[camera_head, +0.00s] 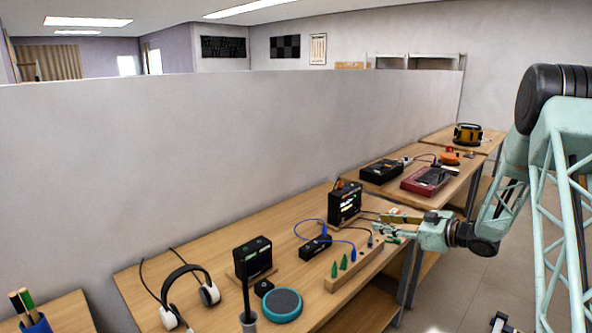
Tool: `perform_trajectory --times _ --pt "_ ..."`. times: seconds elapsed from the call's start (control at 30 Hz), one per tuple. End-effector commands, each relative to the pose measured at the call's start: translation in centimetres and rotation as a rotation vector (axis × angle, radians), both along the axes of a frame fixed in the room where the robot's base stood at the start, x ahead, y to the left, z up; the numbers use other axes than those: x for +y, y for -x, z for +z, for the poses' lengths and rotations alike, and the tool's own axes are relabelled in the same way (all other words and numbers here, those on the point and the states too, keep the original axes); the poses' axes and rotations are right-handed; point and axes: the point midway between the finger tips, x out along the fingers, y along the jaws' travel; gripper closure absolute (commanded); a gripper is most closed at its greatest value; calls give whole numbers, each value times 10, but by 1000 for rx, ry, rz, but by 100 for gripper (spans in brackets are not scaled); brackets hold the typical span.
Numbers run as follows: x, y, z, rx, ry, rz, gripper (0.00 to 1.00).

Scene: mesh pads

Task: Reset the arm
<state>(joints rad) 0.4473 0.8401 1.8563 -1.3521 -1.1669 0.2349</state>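My arm comes in from the right side of the head view and reaches left over the near workbench (222,258). My gripper (380,231) is above the right end of that bench, near a wooden block (350,268) with green pegs. Its fingers point left. They are small here and overlap the clutter behind them, so I cannot tell whether they are apart or closed. I see nothing clearly held.
A black box (344,203) with cables stands behind the gripper. Headphones (187,287), a teal round device (282,304) and a black device (253,258) stand farther left. A second bench holds a red device (427,181). Open floor lies right of the benches.

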Motion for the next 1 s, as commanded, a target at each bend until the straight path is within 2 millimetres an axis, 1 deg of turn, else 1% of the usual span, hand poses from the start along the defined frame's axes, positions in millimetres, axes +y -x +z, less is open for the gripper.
perform_trajectory --times 0.03,0.23,0.47,0.77,1.0 --pt "0 -3 10 -2 17 -16 74" --pt "-4 -11 39 4 80 -92 74" --pt "-10 -15 73 13 145 -180 74" --pt "-18 -8 118 35 215 -294 74" --pt "-25 6 151 60 262 -384 74"
